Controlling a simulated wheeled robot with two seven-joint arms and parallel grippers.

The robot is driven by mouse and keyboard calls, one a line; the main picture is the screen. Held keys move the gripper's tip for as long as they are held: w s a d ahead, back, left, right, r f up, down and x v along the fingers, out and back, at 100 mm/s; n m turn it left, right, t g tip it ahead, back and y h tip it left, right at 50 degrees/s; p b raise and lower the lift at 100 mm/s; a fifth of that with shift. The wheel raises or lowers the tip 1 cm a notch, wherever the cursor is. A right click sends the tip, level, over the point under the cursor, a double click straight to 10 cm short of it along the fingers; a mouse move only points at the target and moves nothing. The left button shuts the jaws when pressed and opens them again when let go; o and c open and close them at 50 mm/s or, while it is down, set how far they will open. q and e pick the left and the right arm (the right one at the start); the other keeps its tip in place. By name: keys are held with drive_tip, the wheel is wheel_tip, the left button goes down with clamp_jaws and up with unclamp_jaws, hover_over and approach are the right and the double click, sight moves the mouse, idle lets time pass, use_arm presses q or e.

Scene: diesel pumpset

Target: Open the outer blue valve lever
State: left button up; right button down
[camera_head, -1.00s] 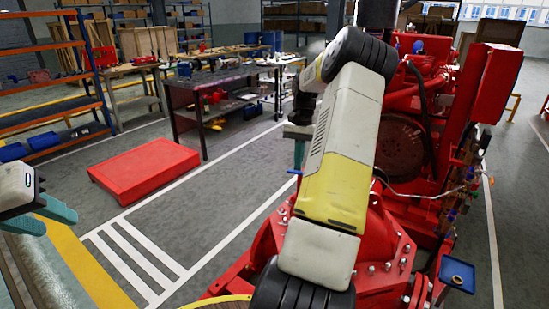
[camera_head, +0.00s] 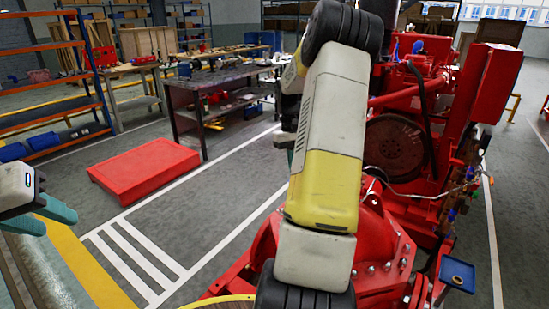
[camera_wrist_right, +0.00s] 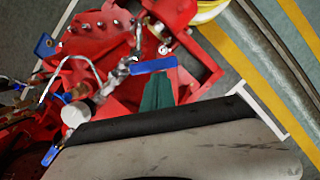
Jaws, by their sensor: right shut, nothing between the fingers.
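In the right wrist view a blue lever (camera_wrist_right: 153,66) lies across a metal valve fitting (camera_wrist_right: 122,72) on the red pumpset. My right gripper (camera_wrist_right: 158,80) shows there as teal fingers held together, with their tips just below the lever in the picture. I cannot tell whether they touch it. In the head view my right arm covers the middle, and only part of the right gripper (camera_head: 289,152) shows at its left side. My left gripper (camera_head: 52,218) is open and empty at the left edge, far from the pumpset (camera_head: 400,245).
Another blue handle (camera_wrist_right: 45,45) and pipes sit left of the valve in the wrist view. A blue tray (camera_head: 457,275) is at the pumpset's right. A red platform (camera_head: 145,168) lies on the floor at left, with a workbench (camera_head: 185,95) behind. Marked floor between is clear.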

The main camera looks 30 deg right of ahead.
drive_tip(key=s+n, duration=0.1)
drive_tip(key=s+a+n+h, duration=0.1)
drive_tip(key=n, duration=0.1)
drive_tip(key=shift+s+n, duration=0.25)
drive_tip(key=shift+n, duration=0.05)
drive_tip(key=shift+s+n, duration=1.1)
drive_tip(key=shift+s, duration=0.15)
drive_tip(key=shift+v, duration=3.95)
drive_tip(key=shift+a, duration=0.2)
